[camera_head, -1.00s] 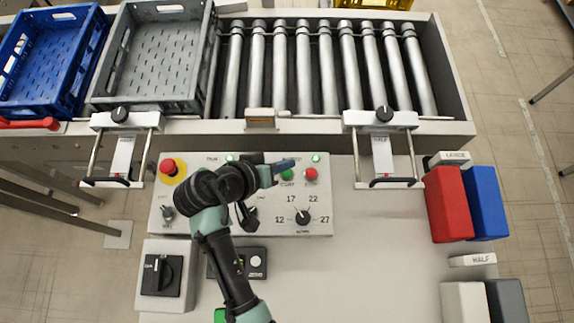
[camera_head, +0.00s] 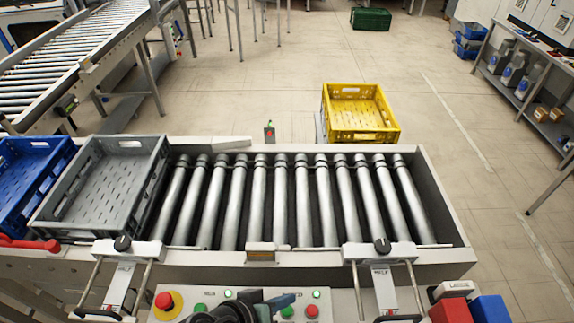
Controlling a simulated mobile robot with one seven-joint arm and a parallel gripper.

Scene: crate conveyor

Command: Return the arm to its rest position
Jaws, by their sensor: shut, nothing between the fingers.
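My dark arm shows only at the bottom edge of the head view, in front of the control panel (camera_head: 339,300). My gripper (camera_head: 281,302) points to the right over the panel, close to the green and red buttons. It is shut, with nothing seen in it. I cannot tell whether it touches the panel. The rest of my arm is cut off by the picture's lower edge.
The roller conveyor (camera_head: 433,188) lies beyond the panel, its rollers bare. A grey crate (camera_head: 112,143) and a blue crate (camera_head: 40,146) sit at its left end. A yellow crate (camera_head: 391,136) stands behind. Red (camera_head: 450,311) and blue (camera_head: 490,309) blocks lie at lower right.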

